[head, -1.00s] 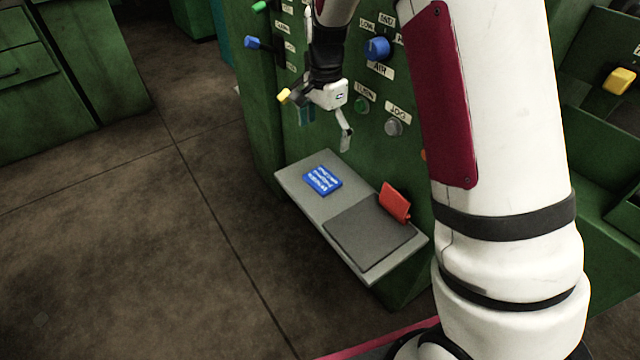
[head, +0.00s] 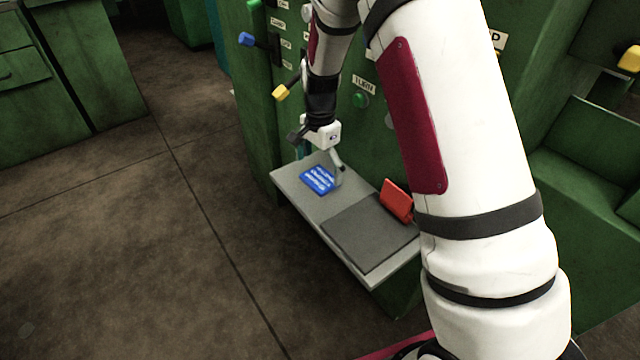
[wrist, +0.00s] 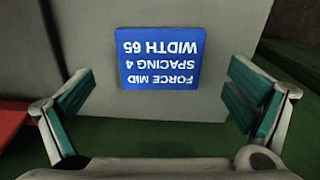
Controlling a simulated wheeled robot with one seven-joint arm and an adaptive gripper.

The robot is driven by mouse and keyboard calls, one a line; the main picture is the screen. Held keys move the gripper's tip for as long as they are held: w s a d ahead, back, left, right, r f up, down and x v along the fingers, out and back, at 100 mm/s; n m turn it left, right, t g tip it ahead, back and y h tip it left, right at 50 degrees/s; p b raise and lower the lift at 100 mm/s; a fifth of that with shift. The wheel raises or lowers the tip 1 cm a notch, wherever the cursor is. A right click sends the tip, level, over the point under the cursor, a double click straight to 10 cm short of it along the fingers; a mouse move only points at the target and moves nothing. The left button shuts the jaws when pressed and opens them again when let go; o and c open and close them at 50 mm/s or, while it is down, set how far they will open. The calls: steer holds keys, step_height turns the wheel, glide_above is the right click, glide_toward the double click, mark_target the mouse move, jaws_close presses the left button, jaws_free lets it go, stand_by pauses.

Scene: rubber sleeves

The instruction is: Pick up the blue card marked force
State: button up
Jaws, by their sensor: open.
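The blue card (head: 318,180) lies flat on the left part of the grey shelf (head: 292,184). In the wrist view the card (wrist: 159,58) shows white print, upside down, reading "FORCE MID, SPACING 4, WIDTH 65". My gripper (head: 318,162) is above the shelf, close over the card's far side. In the wrist view my gripper (wrist: 160,100) is open, its two green-padded fingers well apart, with the card between and ahead of them. Nothing is held. Whether the fingertips touch the shelf cannot be told.
A red card (head: 396,201) leans upright by the dark grey pad (head: 366,236) on the shelf's right half. The green machine panel, with a yellow lever (head: 281,91), a blue lever (head: 246,39) and a green button (head: 360,100), rises behind. Open floor lies left.

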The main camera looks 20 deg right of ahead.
mark_target(319, 179)
step_height(319, 179, down, 2)
steer(key=shift+f+b, duration=0.25)
steer(key=shift+b, duration=0.1)
steer(key=shift+c, duration=0.5)
steer(key=c, duration=1.1)
steer(key=shift+r, duration=0.15)
steer(key=shift+c, duration=0.2)
